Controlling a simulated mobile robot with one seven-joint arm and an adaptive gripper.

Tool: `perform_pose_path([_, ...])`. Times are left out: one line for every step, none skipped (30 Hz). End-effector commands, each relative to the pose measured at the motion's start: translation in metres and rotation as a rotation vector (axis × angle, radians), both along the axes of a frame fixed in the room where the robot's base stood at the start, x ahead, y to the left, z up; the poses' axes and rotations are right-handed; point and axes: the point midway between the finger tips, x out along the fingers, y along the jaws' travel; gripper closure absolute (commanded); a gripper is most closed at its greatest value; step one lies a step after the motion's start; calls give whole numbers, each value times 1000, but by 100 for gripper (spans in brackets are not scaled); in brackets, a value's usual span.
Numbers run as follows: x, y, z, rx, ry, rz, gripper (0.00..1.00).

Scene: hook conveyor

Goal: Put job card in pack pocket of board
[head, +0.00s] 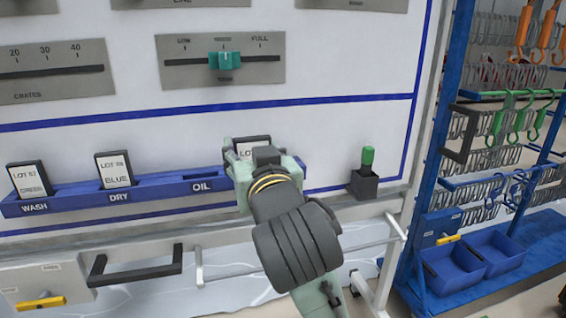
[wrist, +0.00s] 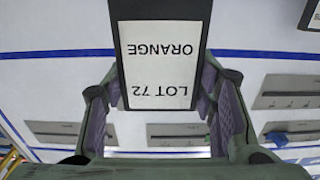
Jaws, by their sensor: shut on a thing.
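The job card (head: 243,148), white with a black frame, is in my gripper (head: 262,172) in front of the board (head: 330,125). In the wrist view the card (wrist: 165,60) reads LOT 72 ORANGE upside down, between the fingers of my gripper (wrist: 162,95). My gripper is shut on its sides. The blue pocket rail (head: 160,190) shows WASH, DRY and OIL labels. My gripper is at the rail's right end, right of OIL, and hides that part. No PACK label is visible, and I cannot tell whether the card is inside a pocket.
A LOT 57 GREEN card (head: 29,178) stands in WASH and a LOT 39 BLUE card (head: 115,170) in DRY. The OIL pocket looks empty. A green pen-like thing in a black holder (head: 366,172) is to the right. A blue rack (head: 437,150) with hooks stands farther right.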

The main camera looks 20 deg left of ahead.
Motion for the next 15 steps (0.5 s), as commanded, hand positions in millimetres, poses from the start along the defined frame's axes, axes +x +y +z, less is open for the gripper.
perform_pose_path([5,0,6,0,7,-1,76])
perform_pose_path([9,0,7,-1,8,-2,76])
perform_pose_path([13,0,7,0,9,-3,76])
perform_pose_path([16,0,7,1,9,-3,76])
perform_pose_path([19,1,7,0,9,-2,76])
perform_pose_path([23,1,6,1,9,-2,76])
perform_pose_path([32,2,-1,0,9,-4,76])
perform_pose_path([41,3,-4,-1,8,-4,76])
perform_pose_path([52,3,-5,0,7,-5,76])
perform_pose_path([60,5,-5,1,6,-4,76])
perform_pose_path([68,5,-5,0,6,-4,76])
perform_pose_path([79,6,-7,1,6,-5,76])
perform_pose_path([87,7,-7,0,5,-4,76])
perform_pose_path([95,8,-8,0,6,-4,76])
perform_pose_path([105,9,-9,0,5,-5,76])
